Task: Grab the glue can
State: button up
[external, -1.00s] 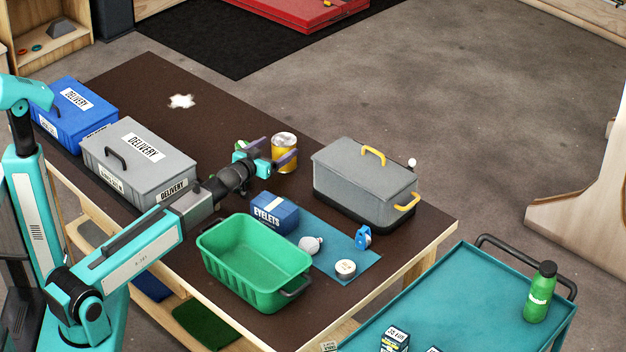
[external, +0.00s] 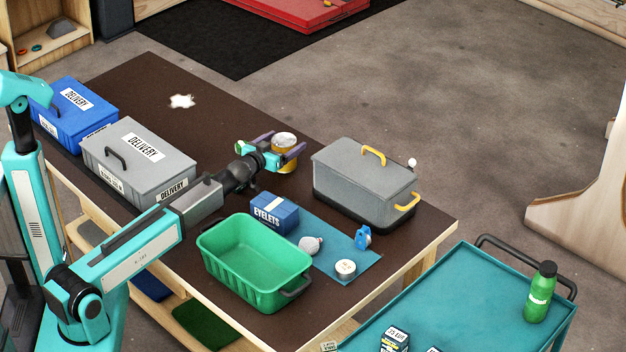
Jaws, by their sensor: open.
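The glue can (external: 284,141) is a yellow can with a pale silver top, standing upright on the dark brown table (external: 225,115) near its far edge. My gripper (external: 284,148) is open, with one purple-grey finger on each side of the can. The near finger and the gripper body hide part of the can's lower side. I cannot tell whether either finger touches it.
A grey toolbox (external: 365,184) with yellow handles stands right of the can. A blue eyelets box (external: 274,213) and a green basket (external: 255,262) are nearer. Grey (external: 138,160) and blue (external: 75,115) delivery boxes stand left. The table's far left is mostly clear.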

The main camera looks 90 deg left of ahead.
jog(key=c, duration=1.6)
jog(key=shift+r, duration=0.15)
jog(key=shift+r+p, duration=0.75)
jog(key=shift+r, duration=4.2)
